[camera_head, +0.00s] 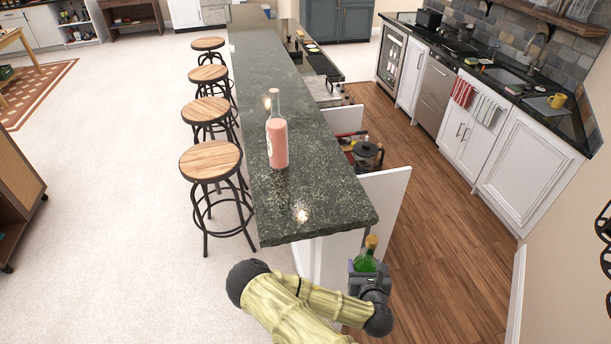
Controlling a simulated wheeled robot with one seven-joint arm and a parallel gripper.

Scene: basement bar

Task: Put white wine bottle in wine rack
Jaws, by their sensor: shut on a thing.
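My gripper (369,280) is at the lower middle, just past the near end of the bar counter. It is shut on a green bottle with a yellowish top (366,263), which I take to be the white wine bottle. The bottle is roughly upright, and its lower part is hidden by the gripper. Black rounded shapes (606,229) on the wall at the right edge may be part of the wine rack, but they are cut off by the frame.
A pink bottle (277,143) stands on the dark stone bar counter (310,185). Several stools (210,160) line its left side. Open cabinet doors (385,205) stick out on its right. White cabinets (528,165) stand further right. The wooden floor (430,240) between is clear.

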